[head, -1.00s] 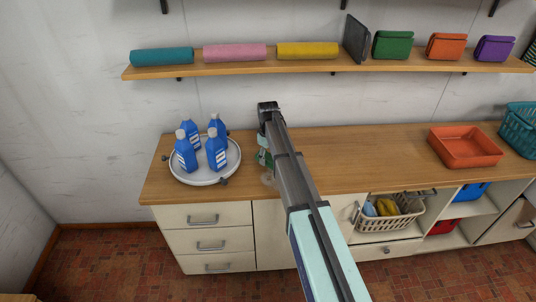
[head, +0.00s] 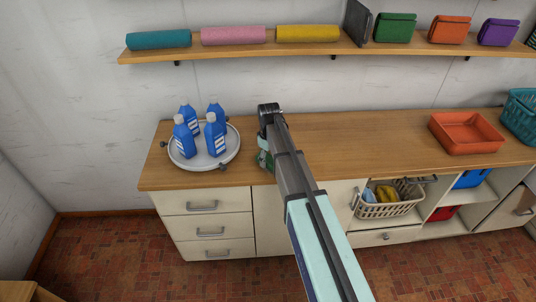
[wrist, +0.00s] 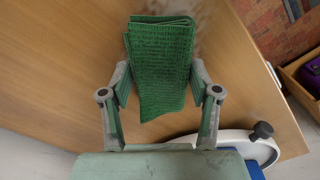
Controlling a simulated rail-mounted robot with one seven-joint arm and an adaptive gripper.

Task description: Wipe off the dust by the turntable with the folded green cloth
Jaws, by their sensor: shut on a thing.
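The folded green cloth (wrist: 160,70) is held between the two fingers of my gripper (wrist: 161,88) in the wrist view. Its far end lies over or just above the wooden counter; I cannot tell if it touches. A pale greyish dust smudge (wrist: 207,22) shows on the wood beside the cloth's far end, partly hidden by it. The white round turntable (head: 184,161) stands on the counter's left part in the head view, just left of my gripper (head: 265,160). Its rim also shows in the wrist view (wrist: 236,136).
Several blue bottles (head: 215,138) stand on the turntable, close to my gripper. An orange tray (head: 466,134) and a teal basket (head: 520,112) are at the right. The counter (head: 360,145) between is clear. A wall shelf (head: 300,50) runs above.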

